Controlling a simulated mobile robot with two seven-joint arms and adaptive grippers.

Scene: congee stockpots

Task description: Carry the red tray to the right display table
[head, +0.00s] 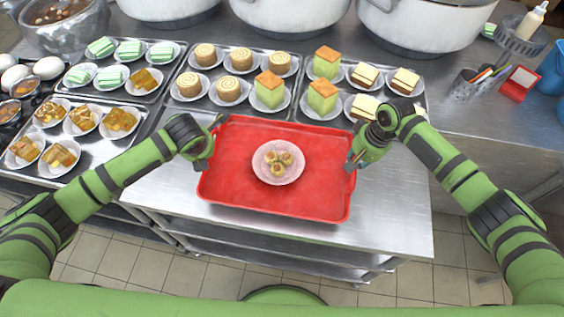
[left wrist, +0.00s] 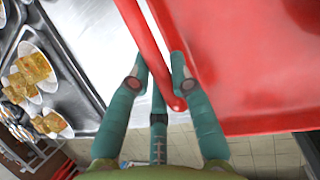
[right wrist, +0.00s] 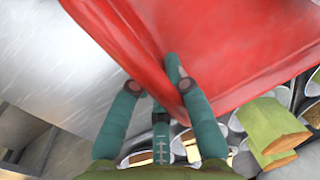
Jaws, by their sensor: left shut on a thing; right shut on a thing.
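The red tray (head: 225,195) is in the middle of the head view, over the front part of the steel table. A pale pink plate (head: 279,178) with several small round pastries (head: 277,160) sits at its middle. My left gripper (head: 207,150) is shut on the tray's left rim, and the rim shows between its fingers in the left wrist view (left wrist: 158,85). My right gripper (head: 356,160) is shut on the tray's right rim, also seen in the right wrist view (right wrist: 160,90). I cannot tell whether the tray touches the table. I cannot tell which table is the right display table.
Steel trays with plated cakes (head: 268,89) stand just behind the red tray, and another tray (head: 97,150) is at the left. Large pots (head: 292,20) line the back. A utensil holder (head: 475,82) and red-framed stand (head: 519,82) are at the right. Bare steel table (head: 400,205) shows at the front right.

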